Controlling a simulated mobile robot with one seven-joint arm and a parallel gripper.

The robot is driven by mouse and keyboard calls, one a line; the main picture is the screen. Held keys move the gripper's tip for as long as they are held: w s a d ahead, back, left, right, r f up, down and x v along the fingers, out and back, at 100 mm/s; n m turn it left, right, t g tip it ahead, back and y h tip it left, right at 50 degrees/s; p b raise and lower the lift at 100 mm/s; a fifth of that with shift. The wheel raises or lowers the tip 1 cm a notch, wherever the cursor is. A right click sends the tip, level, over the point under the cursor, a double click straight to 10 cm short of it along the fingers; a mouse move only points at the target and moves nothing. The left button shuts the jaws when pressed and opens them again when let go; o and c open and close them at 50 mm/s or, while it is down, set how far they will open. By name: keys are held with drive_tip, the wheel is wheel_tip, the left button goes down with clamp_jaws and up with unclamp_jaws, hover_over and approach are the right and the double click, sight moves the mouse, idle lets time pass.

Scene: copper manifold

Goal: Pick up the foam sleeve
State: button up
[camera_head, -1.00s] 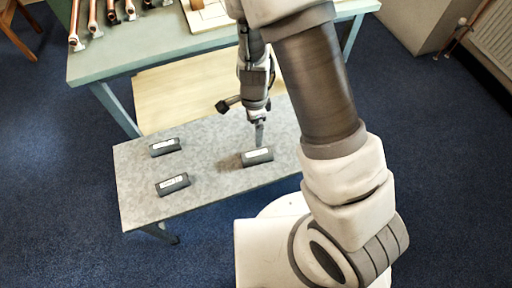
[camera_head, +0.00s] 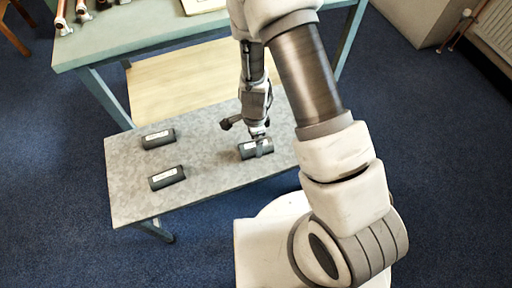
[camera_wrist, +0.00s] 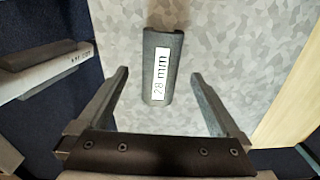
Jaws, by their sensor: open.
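Three dark grey foam sleeves with white labels lie on the grey speckled low table (camera_head: 205,172). One sleeve (camera_head: 249,151) is at the right under my gripper (camera_head: 259,146); the others lie to the left, one farther back (camera_head: 158,139) and one nearer (camera_head: 167,178). In the wrist view, the sleeve under my gripper (camera_wrist: 163,85) is a half-open channel labelled "28 mm". It lies between the two spread fingers of my open gripper (camera_wrist: 158,73), with a gap on both sides. Contact is not visible. The labels in the head view are too small to read.
A pale wooden shelf (camera_head: 185,85) lies just behind the low table, under a green workbench (camera_head: 130,40). Copper pipes (camera_head: 62,16) stand at its back left. The low table is clear between the sleeves.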

drive_tip(key=f, duration=0.1)
drive_tip(key=f+b, duration=0.1)
drive_tip(key=f, duration=0.2)
drive_tip(key=shift+w+d+f+b, duration=0.1)
drive_tip(key=shift+d+f+b, duration=0.05)
drive_tip(key=shift+d+b, duration=0.15)
drive_tip(key=c, duration=1.4)
